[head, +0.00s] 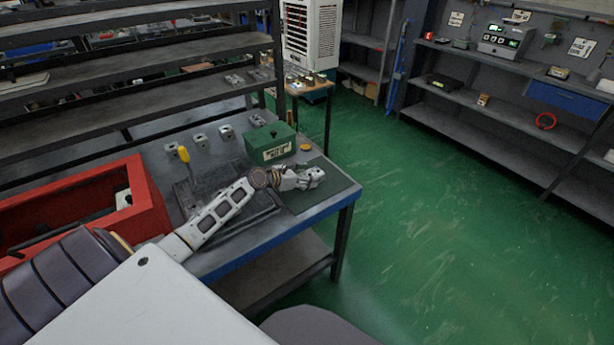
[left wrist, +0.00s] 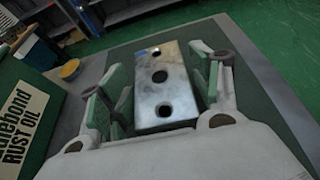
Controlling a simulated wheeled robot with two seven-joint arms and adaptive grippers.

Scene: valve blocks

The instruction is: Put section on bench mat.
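The section is a grey metal block with a row of round holes in its face. In the head view my left gripper (head: 308,178) is at the right end of the bench, over the dark green bench mat (head: 325,193). The mat also shows in the left wrist view (left wrist: 255,105). I cannot tell whether the section's underside touches the mat. My right gripper is not in view.
A green box (head: 270,143) labelled rust oil stands just behind the mat, with a small orange-yellow lid (head: 304,147) beside it. Several metal blocks stand farther left, near a yellow-handled tool (head: 184,154). A red bin (head: 150,205) is at the left. The mat's right part is clear.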

